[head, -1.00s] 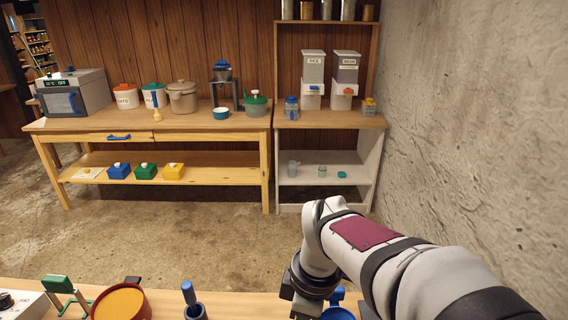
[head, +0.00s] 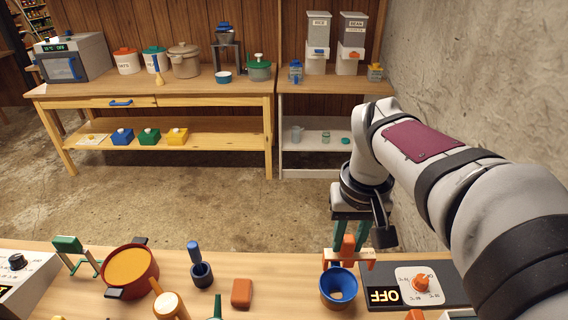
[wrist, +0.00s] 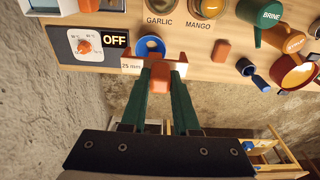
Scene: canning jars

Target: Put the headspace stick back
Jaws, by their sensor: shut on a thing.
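The headspace stick (head: 348,258) has an orange grip and a pale crosspiece. In the wrist view its crosspiece (wrist: 132,66) reads "25 mm". My gripper (head: 349,241) has green fingers shut on the orange grip, with the crosspiece below them. In the wrist view my gripper (wrist: 160,78) shows the orange grip between the fingertips. The stick is in front of or above the blue funnel (head: 339,290); I cannot tell the exact gap. The stick's lower part is not clearly visible.
A heater with an OFF display (head: 384,295) and orange knob stands right of the funnel. Jars marked garlic and mango (wrist: 160,8) line the table.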

